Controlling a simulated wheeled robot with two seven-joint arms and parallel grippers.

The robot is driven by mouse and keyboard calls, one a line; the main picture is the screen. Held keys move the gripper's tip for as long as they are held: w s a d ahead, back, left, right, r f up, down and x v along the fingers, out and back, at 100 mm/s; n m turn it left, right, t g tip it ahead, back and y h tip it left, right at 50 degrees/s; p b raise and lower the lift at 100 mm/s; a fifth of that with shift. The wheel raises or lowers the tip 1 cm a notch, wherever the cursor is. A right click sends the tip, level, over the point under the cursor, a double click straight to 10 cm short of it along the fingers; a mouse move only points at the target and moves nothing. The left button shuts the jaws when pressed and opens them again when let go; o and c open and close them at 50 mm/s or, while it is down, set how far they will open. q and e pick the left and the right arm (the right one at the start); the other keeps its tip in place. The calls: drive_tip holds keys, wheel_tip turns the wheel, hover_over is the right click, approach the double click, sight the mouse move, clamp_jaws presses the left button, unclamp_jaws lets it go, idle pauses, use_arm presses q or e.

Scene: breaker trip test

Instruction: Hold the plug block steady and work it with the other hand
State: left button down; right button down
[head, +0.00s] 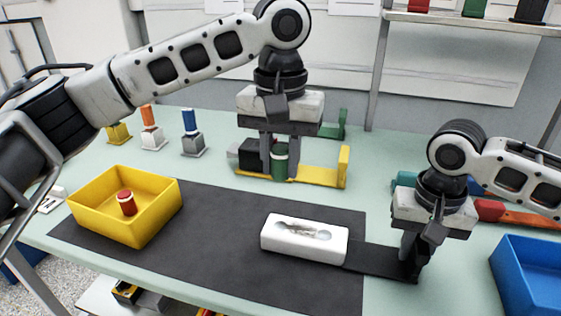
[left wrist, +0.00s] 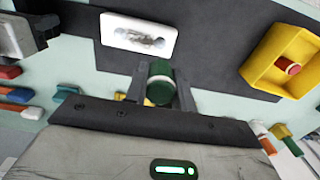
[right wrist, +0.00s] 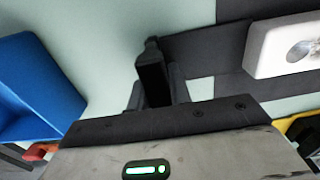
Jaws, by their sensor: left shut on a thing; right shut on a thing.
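The white plug block (head: 279,241) lies on the dark mat, with a shallow recess of rounded hollows in its top. A flat dark handle (head: 375,258) runs from its right end. My right gripper (head: 412,262) is shut on this handle; its fingers also show in the right wrist view (right wrist: 155,85). My left gripper (head: 279,158) is shut on a green plug with a white band (left wrist: 160,91), behind the block and apart from it. The block also shows in the left wrist view (left wrist: 138,33). No plug shows in the recess.
A yellow tray (head: 160,222) at left holds a red plug (head: 126,203). Orange (head: 149,118) and blue (head: 189,122) plugs stand behind on small bases. A yellow bracket (head: 320,179) lies by my left gripper. A blue bin (head: 530,283) is at right. The mat (head: 215,240) between tray and block is clear.

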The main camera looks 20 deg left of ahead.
drive_tip(key=c, duration=1.2)
unclamp_jaws()
